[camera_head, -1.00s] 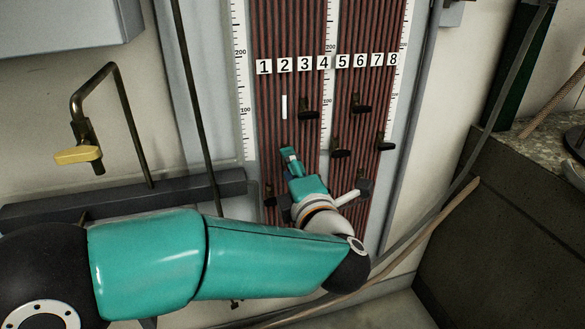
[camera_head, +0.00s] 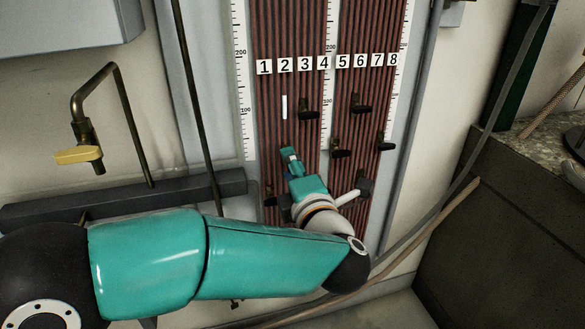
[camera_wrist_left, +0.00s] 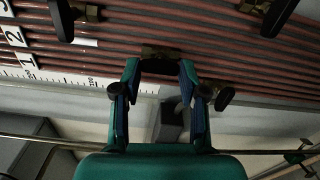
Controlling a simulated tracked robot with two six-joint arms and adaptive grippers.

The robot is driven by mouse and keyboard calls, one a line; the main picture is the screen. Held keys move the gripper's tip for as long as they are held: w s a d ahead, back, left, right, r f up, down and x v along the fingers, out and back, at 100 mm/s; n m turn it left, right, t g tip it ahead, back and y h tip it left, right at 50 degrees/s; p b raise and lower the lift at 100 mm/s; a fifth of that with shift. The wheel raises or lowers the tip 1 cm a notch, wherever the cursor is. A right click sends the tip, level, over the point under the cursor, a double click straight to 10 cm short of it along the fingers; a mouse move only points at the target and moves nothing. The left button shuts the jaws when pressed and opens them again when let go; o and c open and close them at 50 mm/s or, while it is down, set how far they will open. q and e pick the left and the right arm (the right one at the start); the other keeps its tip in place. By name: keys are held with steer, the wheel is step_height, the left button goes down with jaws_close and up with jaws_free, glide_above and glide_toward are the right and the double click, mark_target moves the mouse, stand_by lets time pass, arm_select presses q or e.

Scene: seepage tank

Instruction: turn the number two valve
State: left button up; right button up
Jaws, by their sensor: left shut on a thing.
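My left gripper (camera_head: 290,155) reaches up in front of the striped tube board (camera_head: 292,35), below the number 2 label (camera_head: 284,65). In the left wrist view, the fingers of my left gripper (camera_wrist_left: 159,82) stand on either side of a dark valve handle (camera_wrist_left: 160,65) and are shut on it. The handle lines up with tube number two. In the head view my gripper hides this handle. My right gripper is in neither view.
The number one valve (camera_head: 270,192) sits close at the lower left; it also shows in the wrist view (camera_wrist_left: 222,98). Other black valves, such as the number three valve (camera_head: 308,108), are nearby. A yellow-handled tap (camera_head: 78,155) is at left, a stone-topped bench (camera_head: 520,150) at right.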

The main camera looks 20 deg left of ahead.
arm_select(q)
steer(key=shift+f, duration=0.25)
steer(key=o, duration=1.1)
steer(key=shift+c, duration=0.2)
steer(key=shift+o, duration=0.4)
steer(key=shift+r, duration=0.1)
steer(key=v, duration=1.1)
steer(key=shift+s+d, duration=0.25)
steer(key=shift+s, duration=0.05)
